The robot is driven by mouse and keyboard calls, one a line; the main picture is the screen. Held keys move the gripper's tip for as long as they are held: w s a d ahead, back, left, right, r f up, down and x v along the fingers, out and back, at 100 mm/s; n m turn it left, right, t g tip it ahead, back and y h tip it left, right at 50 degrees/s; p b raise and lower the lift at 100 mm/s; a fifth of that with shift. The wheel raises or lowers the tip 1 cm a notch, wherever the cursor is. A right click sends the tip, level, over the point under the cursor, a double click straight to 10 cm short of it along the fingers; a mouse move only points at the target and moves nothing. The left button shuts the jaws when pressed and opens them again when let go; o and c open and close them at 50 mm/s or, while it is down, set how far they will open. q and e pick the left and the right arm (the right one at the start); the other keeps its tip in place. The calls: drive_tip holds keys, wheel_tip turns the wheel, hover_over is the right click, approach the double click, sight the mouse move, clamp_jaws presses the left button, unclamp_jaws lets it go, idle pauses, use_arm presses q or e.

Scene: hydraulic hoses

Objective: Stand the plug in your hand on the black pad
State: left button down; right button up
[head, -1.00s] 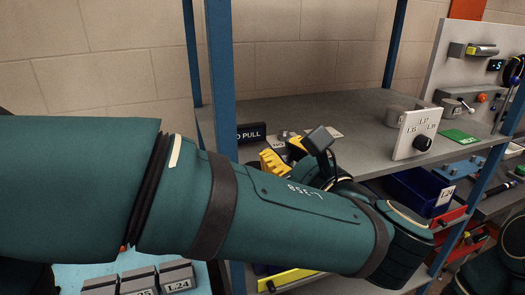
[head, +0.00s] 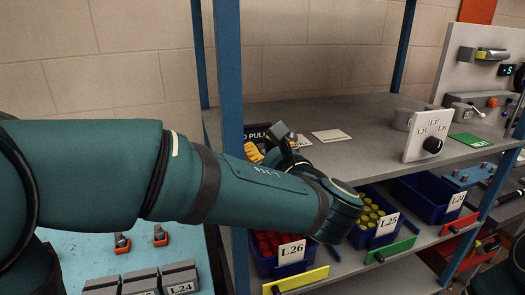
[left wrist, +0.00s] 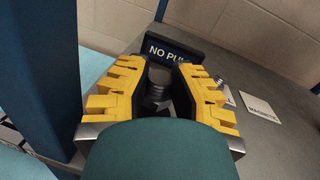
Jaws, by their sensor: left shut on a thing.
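My left gripper (left wrist: 160,72) has yellow toothed fingers, shut on a grey ribbed metal plug (left wrist: 158,90) between them. The fingers and wrist hide much of the plug, and I cannot tell whether it touches the surface below. In the head view the yellow fingers of the left gripper (head: 254,152) show behind my forearm, over the left part of the shelf top, close to the blue post. I cannot make out the black pad; the gripper may cover it. My right gripper is not in view.
A black "NO PULL" sign (left wrist: 174,50) stands behind the fingers. A blue post (head: 228,90) is close on the left. The shelf's middle (head: 350,115) is mostly clear.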

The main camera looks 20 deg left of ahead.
use_arm(q)
drive_tip(key=shift+s, duration=0.1)
drive_tip(key=shift+f, duration=0.4)
drive_tip(key=shift+f+b, duration=0.15)
drive_tip(key=shift+b, duration=0.15)
drive_tip(key=c, duration=0.9)
unclamp_jaws()
drive_tip(key=shift+r+p, duration=0.4)
drive_tip(key=shift+r, duration=0.2)
drive_tip(key=shift+p+v, duration=0.55)
drive_tip(key=shift+v, duration=5.45)
